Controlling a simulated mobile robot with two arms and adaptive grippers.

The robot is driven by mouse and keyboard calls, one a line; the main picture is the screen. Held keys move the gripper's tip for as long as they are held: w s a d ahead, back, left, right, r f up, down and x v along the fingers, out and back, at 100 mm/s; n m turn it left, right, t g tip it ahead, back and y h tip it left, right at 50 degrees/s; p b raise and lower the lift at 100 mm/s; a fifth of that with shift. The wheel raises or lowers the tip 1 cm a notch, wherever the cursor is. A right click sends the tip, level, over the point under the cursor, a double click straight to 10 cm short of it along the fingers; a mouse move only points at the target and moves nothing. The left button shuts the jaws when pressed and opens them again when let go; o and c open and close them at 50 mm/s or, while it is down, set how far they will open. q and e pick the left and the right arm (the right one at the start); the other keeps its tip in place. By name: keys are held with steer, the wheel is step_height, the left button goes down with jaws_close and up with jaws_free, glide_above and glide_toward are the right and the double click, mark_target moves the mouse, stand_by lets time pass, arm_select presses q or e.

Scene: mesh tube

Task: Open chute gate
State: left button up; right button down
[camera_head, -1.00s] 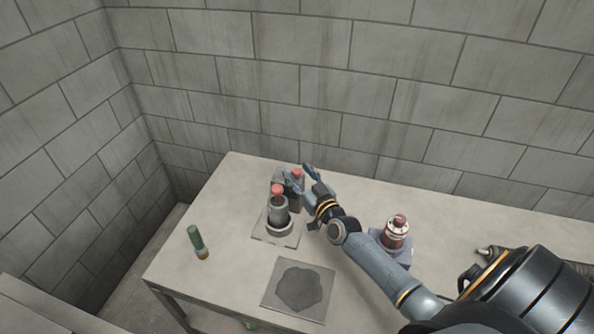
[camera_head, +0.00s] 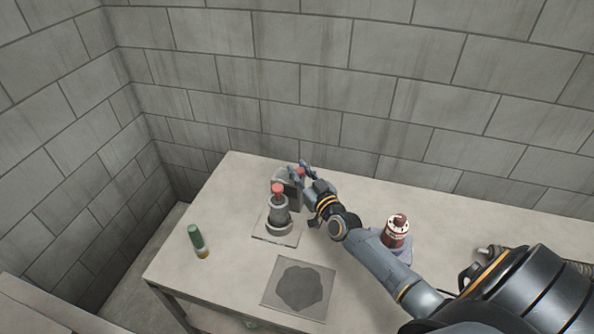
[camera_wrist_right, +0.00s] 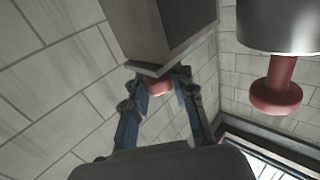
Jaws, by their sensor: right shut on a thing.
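The chute (camera_head: 280,215) is a grey upright cylinder with a red knob on top, standing on a pale plate near the table's left part. Behind it is a dark grey box-like part (camera_head: 289,186) with a second, smaller red knob (camera_head: 300,172). My right gripper (camera_head: 302,169) is shut on this smaller knob. In the right wrist view the blue fingers (camera_wrist_right: 160,82) stand on both sides of the red knob (camera_wrist_right: 158,86), just below the grey part (camera_wrist_right: 165,35). Another red knob (camera_wrist_right: 276,95) under a metal cylinder is at the right. My left gripper is not in view.
A green-capped tube (camera_head: 197,240) lies at the table's left. A square plate with a dark patch (camera_head: 300,288) is at the front. Block walls close off the back and left.

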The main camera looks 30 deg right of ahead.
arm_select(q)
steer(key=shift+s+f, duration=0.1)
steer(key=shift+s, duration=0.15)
arm_select(e)
steer(key=s+d, duration=0.2)
steer(key=s, duration=0.1)
steer(key=shift+s+d, duration=0.1)
steer(key=shift+d, duration=0.3)
steer(key=c, duration=1.1)
jaws_free()
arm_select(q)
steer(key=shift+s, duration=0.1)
arm_select(e)
steer(key=shift+o, duration=0.2)
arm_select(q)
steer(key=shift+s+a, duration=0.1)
arm_select(e)
steer(key=shift+a, duration=0.1)
steer(key=s, duration=1.2)
steer(key=shift+a, duration=0.45)
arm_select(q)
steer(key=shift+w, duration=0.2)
